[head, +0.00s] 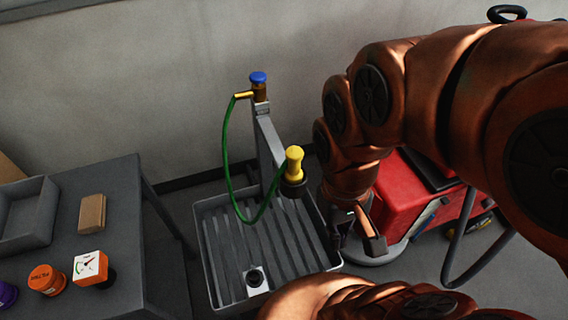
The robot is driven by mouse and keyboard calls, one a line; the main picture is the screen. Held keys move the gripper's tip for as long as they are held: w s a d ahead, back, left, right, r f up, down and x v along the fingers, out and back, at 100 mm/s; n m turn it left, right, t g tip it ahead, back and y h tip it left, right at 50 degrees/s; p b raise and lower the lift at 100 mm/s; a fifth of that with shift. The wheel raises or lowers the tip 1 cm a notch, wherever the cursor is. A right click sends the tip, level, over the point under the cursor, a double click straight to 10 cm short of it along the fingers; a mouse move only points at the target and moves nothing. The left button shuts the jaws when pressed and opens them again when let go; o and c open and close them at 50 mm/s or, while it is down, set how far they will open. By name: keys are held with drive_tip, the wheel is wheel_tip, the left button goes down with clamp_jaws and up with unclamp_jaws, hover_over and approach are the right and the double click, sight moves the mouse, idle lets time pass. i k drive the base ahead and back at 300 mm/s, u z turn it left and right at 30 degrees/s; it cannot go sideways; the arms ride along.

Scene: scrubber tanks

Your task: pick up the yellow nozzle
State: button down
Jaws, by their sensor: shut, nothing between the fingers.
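The yellow nozzle (294,164) sits upright in a dark holder (293,187) on the grey post, above the floor tray. A green hose (226,168) hangs in a loop from the brass tap (243,95) to the nozzle's base. My gripper (356,236) is to the right of the nozzle and lower in the picture, over the right edge of the tray. It points downward, apart from the nozzle, and is shut with nothing held. My arm hides part of its fingers.
The grey slatted tray (199,235) stands below the post (268,140). A red machine (400,190) is close behind my gripper on the right. A dark table (125,215) at the left holds a grey bin (28,215), a tan block (92,213) and a gauge (88,267).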

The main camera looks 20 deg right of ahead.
sight(293, 175)
drive_tip(key=u, duration=0.4)
drive_tip(key=k, duration=1.15)
drive_tip(key=u, duration=1.05)
drive_tip(key=i, duration=1.1)
drive_tip(key=z, duration=0.8)
